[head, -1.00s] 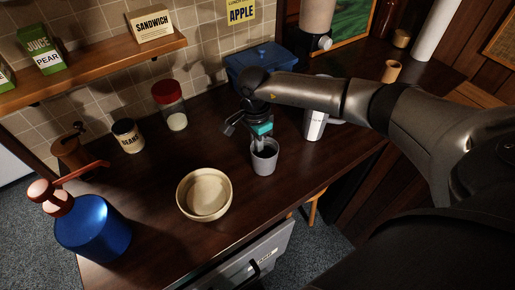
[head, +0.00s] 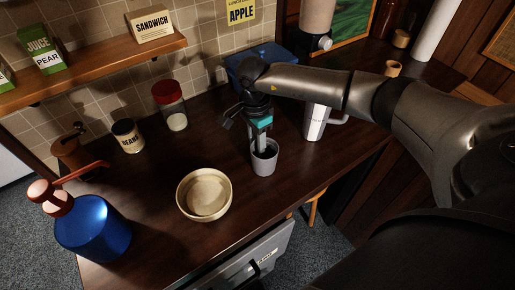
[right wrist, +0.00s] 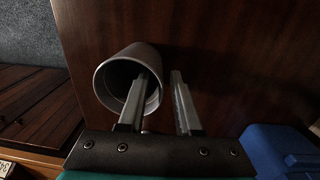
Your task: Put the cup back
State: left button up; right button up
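The grey cup (head: 263,165) stands upright on the dark wooden counter, right of the cream bowl. My right gripper (head: 260,147) points down at the cup from above. In the right wrist view the same cup (right wrist: 109,72) shows its open mouth. There, the fingers of my right gripper (right wrist: 162,78) are apart, one over the cup's mouth and the other beside its outside, with the near rim between them. I cannot tell whether either finger touches the cup. My left gripper is not in view.
The bowl (head: 204,195) stands left of the cup. A white pitcher (head: 316,122) stands to its right, partly behind my arm. A blue box (head: 258,62) is at the wall. Counter between bowl and jar (head: 172,107) is clear.

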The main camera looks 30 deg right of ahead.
notch_tip(320, 180, up, 10)
jog(key=shift+w, duration=0.25)
dwell(0.5)
